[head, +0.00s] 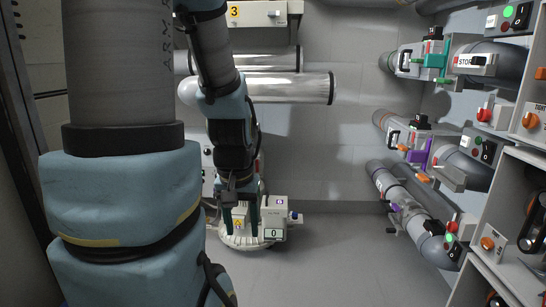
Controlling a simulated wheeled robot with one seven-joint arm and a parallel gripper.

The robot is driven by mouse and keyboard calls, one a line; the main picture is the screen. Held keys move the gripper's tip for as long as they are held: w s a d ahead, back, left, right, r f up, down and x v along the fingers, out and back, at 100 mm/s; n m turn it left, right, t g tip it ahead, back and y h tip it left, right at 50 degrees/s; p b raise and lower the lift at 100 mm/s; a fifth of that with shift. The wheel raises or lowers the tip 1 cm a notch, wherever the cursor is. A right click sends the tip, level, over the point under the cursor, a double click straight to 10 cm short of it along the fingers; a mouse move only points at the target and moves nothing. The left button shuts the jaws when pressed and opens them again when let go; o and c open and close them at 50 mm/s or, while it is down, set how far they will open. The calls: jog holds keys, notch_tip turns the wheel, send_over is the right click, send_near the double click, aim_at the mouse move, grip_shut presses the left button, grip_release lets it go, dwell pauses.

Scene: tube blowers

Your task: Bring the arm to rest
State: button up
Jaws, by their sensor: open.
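My arm, dark with light blue padded covers, fills the left of the head view and bends down in the middle. My gripper (242,224) points downward with its two dark fingers apart. Nothing shows between the fingers. It hangs in front of a round whitish unit (240,241) low by the back wall, with a small white box (274,214) at its right side. I cannot tell whether the fingers touch the unit, as the arm hides part of it.
Several grey tubes with valves and coloured clamps, such as the purple clamp (418,154) and teal clamp (436,61), line the right. A white shelf unit (510,225) stands at the right edge. Shiny pipes (290,88) run along the back wall. The floor (335,260) in the middle is clear.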

notch_tip(320, 180, up, 29)
jog(key=p, duration=2.7)
jog(key=shift+r, duration=0.2)
